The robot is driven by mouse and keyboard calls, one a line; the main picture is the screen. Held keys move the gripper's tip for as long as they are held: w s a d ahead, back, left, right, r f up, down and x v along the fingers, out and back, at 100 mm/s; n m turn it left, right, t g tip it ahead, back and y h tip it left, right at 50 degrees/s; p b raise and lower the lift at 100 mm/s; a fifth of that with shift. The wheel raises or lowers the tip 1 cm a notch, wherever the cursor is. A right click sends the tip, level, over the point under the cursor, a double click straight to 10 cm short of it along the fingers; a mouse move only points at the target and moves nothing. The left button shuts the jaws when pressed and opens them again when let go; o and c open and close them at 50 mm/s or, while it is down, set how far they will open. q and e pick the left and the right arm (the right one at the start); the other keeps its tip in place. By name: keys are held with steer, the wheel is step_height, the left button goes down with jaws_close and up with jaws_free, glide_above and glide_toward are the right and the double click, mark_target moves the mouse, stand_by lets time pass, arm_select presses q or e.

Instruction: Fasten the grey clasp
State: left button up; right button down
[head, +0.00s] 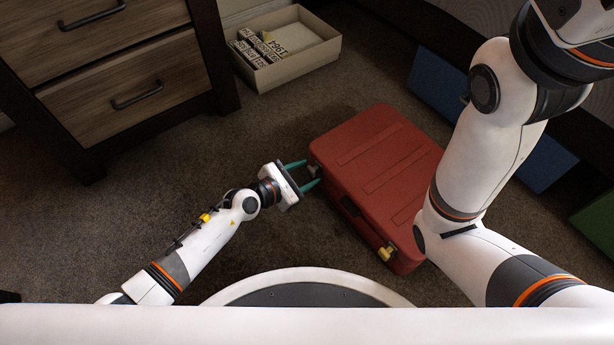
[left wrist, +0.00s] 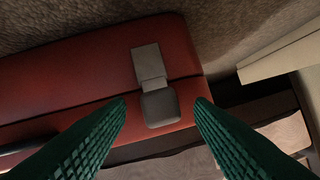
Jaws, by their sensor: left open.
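A red suitcase (head: 375,150) lies flat on the carpet. Its grey clasp (left wrist: 148,65) is on the side face near a corner, with a plate and a darker grey flap (left wrist: 160,107) that reaches across the lid seam. I cannot tell whether the flap is pressed flat or stands out. In the head view, the clasp is small beside my left fingertips. My left gripper (head: 311,172) is open at that corner. In the left wrist view, its green fingers are on either side of the flap, with nothing between them held. My right gripper is out of view.
A gold clasp (head: 386,252) and a dark handle (head: 350,207) are on the same suitcase side. A cream box (head: 310,62) with printed cards stands behind, beside a wooden drawer unit (head: 120,70). Blue panels (head: 440,85) are at the right. Carpet left of the suitcase is clear.

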arm_select(q)
steer(key=shift+w+d+f, duration=0.2)
steer(key=shift+w+d, duration=0.15)
steer(key=shift+d, duration=0.1)
jaws_close()
steer(key=shift+s, duration=0.1)
